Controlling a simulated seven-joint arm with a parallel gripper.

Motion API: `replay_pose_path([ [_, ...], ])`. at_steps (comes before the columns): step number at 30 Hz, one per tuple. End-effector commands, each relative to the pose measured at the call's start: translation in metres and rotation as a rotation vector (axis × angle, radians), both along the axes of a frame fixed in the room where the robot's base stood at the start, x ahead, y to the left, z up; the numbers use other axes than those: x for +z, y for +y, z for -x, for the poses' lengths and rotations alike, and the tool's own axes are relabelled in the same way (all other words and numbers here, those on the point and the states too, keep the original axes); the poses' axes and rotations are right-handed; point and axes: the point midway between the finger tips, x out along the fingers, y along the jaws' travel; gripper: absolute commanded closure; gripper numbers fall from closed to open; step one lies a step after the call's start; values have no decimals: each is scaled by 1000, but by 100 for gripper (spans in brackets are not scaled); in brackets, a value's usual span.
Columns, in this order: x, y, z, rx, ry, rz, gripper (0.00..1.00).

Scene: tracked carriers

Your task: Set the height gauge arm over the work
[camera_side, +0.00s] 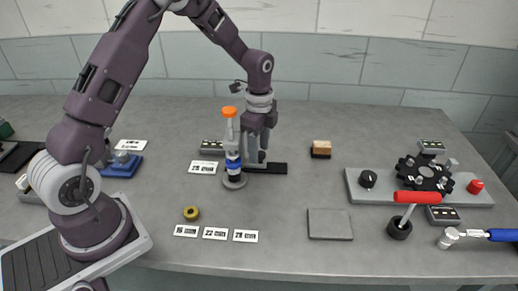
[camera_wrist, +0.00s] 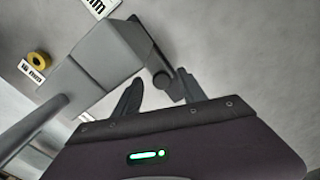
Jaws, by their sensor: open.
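An upright grey post with an orange top (camera_side: 229,112), a blue band (camera_side: 233,163) and a round grey base (camera_side: 234,181) stands left of centre; I take it for the height gauge. My gripper (camera_side: 257,152) points down close to its right side, above a black strip (camera_side: 276,168). In the wrist view, the fingers of my gripper (camera_wrist: 160,92) are apart, with a dark round knob (camera_wrist: 163,80) showing between them beyond the tips. A large grey block-like part (camera_wrist: 95,62) fills the left. Whether the fingers touch anything is hidden.
A brass ring (camera_side: 191,213) lies near several millimetre labels (camera_side: 215,233) at the front. A grey square plate (camera_side: 330,224) and a wooden-topped block (camera_side: 321,149) are right of centre. A board with a black gear (camera_side: 424,177) and a red-handled lever (camera_side: 417,197) occupy the right.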

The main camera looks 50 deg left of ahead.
Motion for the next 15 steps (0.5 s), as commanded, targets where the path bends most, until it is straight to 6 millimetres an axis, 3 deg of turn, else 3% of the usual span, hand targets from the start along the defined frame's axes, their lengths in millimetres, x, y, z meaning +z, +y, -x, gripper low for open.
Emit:
replay_pose_path([
  [7, 50, 1, -1, 1, -6, -2, 51],
  [15, 64, 1, 0, 1, -1, -1, 51],
])
